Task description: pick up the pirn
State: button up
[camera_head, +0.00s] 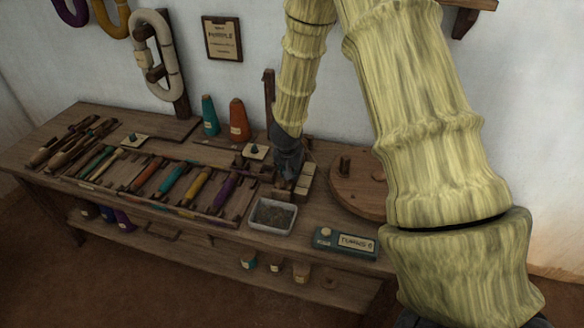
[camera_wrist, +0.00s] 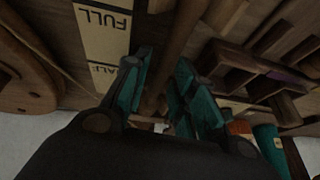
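Several pirns wound in red, teal, yellow and purple lie in a wooden rack on the bench; the purple pirn (camera_head: 224,191) is at its right end. My gripper (camera_head: 288,178) points down just right of the rack, beside a cream gauge card (camera_head: 306,177). In the wrist view my gripper (camera_wrist: 160,98) has its teal fingers apart. A plain brown wooden rod (camera_wrist: 182,45) shows between and beyond them; I cannot tell whether it is a pirn or whether they touch it. The gauge card (camera_wrist: 104,40) reads FULL and HALF.
A grey metal tray (camera_head: 256,228) of dark bits and a green box (camera_head: 325,238) stand at the bench front. A round wooden disc (camera_head: 345,195) is to the right. Teal (camera_head: 209,115) and orange (camera_head: 239,120) cones stand behind. Sticks (camera_head: 75,140) lie at the left.

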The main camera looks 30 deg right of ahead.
jog(key=shift+f, duration=0.15)
jog(key=shift+c, duration=0.3)
grip_shut()
dwell(0.3)
